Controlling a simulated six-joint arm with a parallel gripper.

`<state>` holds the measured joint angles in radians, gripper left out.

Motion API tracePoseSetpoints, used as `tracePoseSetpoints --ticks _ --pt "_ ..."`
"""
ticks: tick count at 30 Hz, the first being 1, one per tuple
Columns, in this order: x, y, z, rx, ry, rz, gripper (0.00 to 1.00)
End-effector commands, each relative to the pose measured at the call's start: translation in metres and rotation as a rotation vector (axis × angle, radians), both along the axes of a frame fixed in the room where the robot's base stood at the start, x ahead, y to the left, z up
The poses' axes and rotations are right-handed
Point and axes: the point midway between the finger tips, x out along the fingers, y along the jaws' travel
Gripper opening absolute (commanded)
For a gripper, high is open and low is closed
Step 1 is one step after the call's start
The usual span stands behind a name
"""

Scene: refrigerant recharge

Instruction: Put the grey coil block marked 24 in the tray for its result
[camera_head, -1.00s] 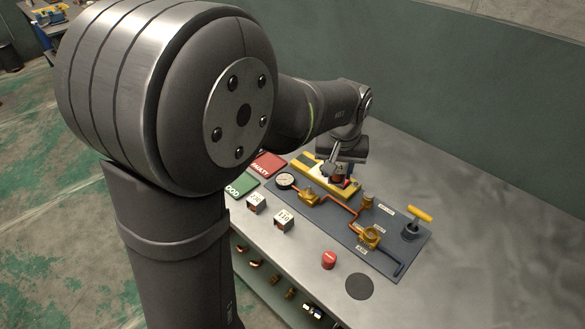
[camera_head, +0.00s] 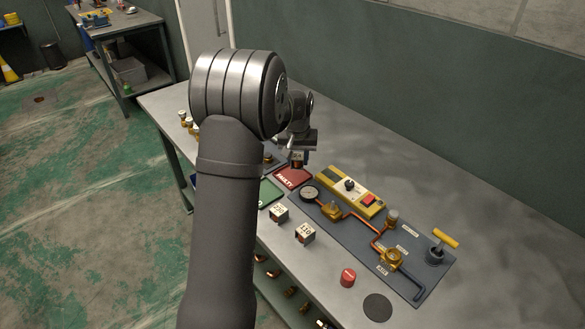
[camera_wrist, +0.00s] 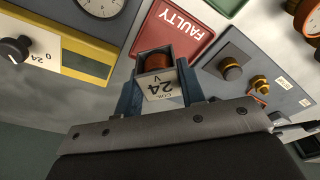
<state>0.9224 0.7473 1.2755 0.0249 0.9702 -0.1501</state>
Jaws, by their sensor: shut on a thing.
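My gripper (camera_wrist: 162,95) is shut on the grey coil block marked 24 (camera_wrist: 163,88), with its copper winding showing at the top. In the head view my gripper (camera_head: 299,160) holds the block above the table, close to the red tray marked FAULTY (camera_head: 293,178). In the wrist view the FAULTY tray (camera_wrist: 180,28) lies just beyond the block. I cannot tell the height between them. The green tray (camera_head: 270,194) is next to the red one, nearer the front edge. The yellow tester (camera_head: 335,183) stands to the right; its display is unreadable.
Two other coil blocks, a left one (camera_head: 278,213) and one marked 110 (camera_head: 305,233), stand near the front edge. A dark board (camera_head: 410,270) carries a gauge (camera_head: 311,193), copper pipes and brass valves. A red cap (camera_head: 348,278) and black disc (camera_head: 377,307) lie in front. The table's back right is clear.

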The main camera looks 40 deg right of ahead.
Motion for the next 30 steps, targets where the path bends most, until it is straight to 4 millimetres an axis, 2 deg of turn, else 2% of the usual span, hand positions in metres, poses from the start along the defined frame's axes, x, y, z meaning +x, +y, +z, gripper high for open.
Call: tracePoseSetpoints --ticks 1,5,10,16,27,28,30 --pt "0.008 0.001 -0.005 0.0 0.0 0.002 0.11" --pt "0.019 0.003 -0.011 0.0 0.0 0.0 0.11" --pt "0.02 0.003 -0.023 0.002 0.001 -0.001 0.11" --pt "0.02 0.003 -0.051 0.0 0.0 -0.001 0.11" --pt "0.02 0.003 -0.055 -0.001 -0.001 -0.001 0.11" --pt "0.02 0.003 -0.056 -0.001 -0.001 -0.001 0.38" --pt "0.02 0.003 -0.055 -0.001 -0.001 0.0 0.52"
